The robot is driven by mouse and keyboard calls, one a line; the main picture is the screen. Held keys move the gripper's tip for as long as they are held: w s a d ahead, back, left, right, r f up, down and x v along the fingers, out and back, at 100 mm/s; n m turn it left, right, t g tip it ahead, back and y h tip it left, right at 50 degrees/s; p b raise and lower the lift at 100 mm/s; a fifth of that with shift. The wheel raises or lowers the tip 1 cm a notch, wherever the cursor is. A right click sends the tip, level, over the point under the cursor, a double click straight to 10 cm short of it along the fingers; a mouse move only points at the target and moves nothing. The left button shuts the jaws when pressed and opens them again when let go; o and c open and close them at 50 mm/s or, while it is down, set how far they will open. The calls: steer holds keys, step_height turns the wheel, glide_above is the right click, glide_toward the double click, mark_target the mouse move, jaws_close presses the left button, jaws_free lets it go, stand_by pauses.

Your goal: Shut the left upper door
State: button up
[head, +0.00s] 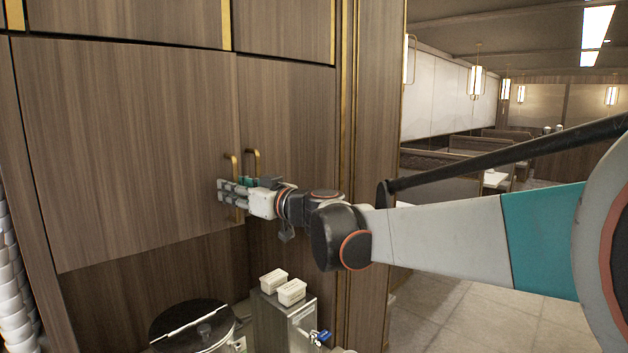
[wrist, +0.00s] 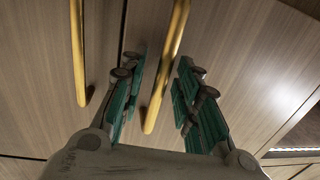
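I see no finger closed on a handle.
The right upper door (head: 290,110) adjoins the left one. Below are a counter with a round dark-lidded pot (head: 190,325) and a metal box (head: 283,322) bearing two small white blocks (head: 282,284). Stacked white dishes (head: 12,290) stand at far left. Open dining room floor lies right.

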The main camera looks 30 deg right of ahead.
mark_target(232, 215)
steer(key=shift+s, duration=0.1)
jaws_close()
steer(key=shift+n+g+y, duration=0.4)
steer(key=shift+n+y, duration=0.3)
steer(key=shift+y, duration=0.1)
steer(key=shift+w+a+b, duration=0.15)
steer(key=shift+w+b, duration=0.15)
steer(key=shift+w, duration=0.75)
steer(key=shift+w+a+b, duration=0.15)
steer(key=shift+w+b, duration=0.1)
steer(key=shift+w, duration=0.75)
jaws_free()
steer(key=v, duration=0.7)
steer(key=shift+s, duration=0.3)
